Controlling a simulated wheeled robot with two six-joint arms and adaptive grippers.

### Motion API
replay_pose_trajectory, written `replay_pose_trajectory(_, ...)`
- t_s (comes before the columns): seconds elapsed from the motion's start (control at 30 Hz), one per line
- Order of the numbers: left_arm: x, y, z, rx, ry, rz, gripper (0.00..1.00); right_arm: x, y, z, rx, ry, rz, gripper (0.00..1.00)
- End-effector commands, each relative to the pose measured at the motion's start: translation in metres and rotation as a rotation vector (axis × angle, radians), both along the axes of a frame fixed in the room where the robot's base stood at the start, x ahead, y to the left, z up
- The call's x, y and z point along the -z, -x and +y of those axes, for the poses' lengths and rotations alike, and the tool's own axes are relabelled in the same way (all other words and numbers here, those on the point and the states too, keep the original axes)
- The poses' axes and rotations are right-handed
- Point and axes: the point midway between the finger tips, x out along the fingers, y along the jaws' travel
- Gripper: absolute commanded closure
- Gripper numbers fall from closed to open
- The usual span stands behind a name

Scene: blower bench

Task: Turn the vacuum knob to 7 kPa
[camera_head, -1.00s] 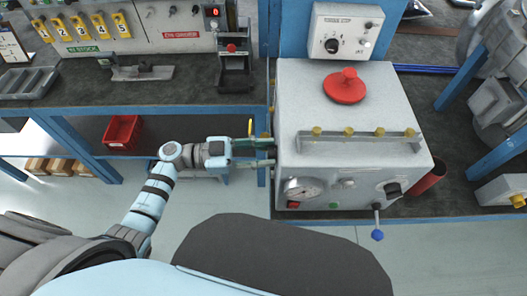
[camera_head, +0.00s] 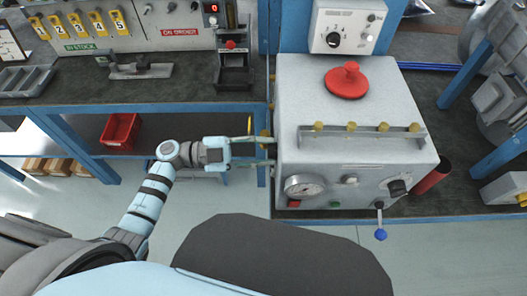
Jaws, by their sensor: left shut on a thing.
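A grey metal box (camera_head: 345,155) with a red knob (camera_head: 347,80) on its lid stands on the bench. A round dial gauge (camera_head: 305,186) is on its front; its reading is too small to tell. A black knob (camera_head: 397,188) and a blue-ended lever (camera_head: 380,235) are at the front right. My left gripper (camera_head: 273,151) reaches the box's left side from the left, with its two fingers spread above and below. It is shut on a part there, mostly hidden, with yellow (camera_head: 265,136) showing beside the fingers. I cannot tell which knob is the vacuum knob. My right gripper is not in view.
A control unit (camera_head: 345,22) with a dial stands behind the box. A red bin (camera_head: 120,131) sits on the lower shelf at the left. A red cylinder (camera_head: 432,176) stands close to the box's right side. Blue bench posts stand at the right.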

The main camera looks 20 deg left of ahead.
Motion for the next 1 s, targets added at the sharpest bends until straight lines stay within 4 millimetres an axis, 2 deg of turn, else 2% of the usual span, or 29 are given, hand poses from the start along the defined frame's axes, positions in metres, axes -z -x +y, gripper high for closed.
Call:
replay_pose_trajectory(0.6, 0.006, 0.001, 0.000, 0.000, -0.140, -0.550, 0.96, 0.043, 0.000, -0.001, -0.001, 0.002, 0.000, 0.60)
replay_pose_trajectory(1.0, 0.005, 0.001, 0.000, 0.001, -0.195, -0.764, 0.96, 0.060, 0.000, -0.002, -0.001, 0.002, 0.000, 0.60)
